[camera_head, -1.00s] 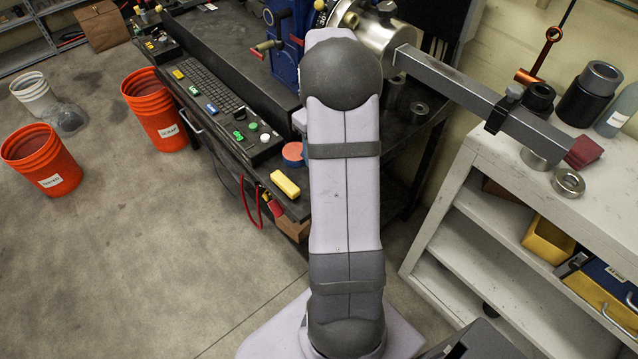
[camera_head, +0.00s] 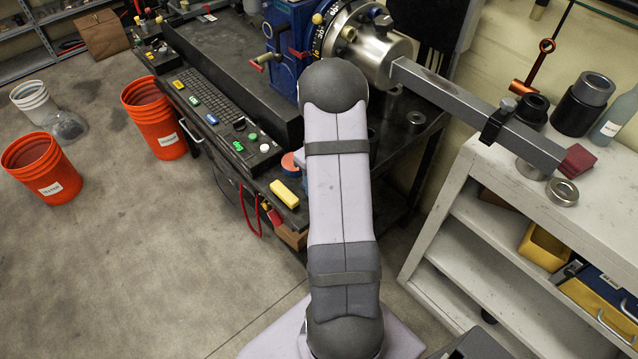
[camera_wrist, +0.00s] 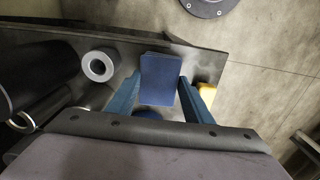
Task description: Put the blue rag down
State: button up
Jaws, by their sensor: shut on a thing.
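The blue rag (camera_wrist: 160,80) shows in the wrist view as a flat, dark blue rectangle between the two fingers of my gripper (camera_wrist: 158,98). My gripper is shut on it. The rag is over the dark bench top (camera_wrist: 215,62), close to the bench's edge. I cannot tell how high it is above the surface. In the head view my arm hides both the gripper and the rag.
A metal ring (camera_wrist: 98,66) stands left of the rag, and a yellow block (camera_wrist: 207,95) lies to its right. Orange buckets (camera_head: 155,118) stand on the floor.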

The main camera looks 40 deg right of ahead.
jog(key=shift+f, duration=0.75)
jog(key=shift+f, duration=0.1)
jog(key=shift+f, duration=0.15)
jog(key=o, duration=1.1)
notch_tip(320, 180, up, 12)
jog(key=b, duration=0.2)
jog(key=shift+r+b, duration=0.25)
jog(key=shift+b, duration=0.05)
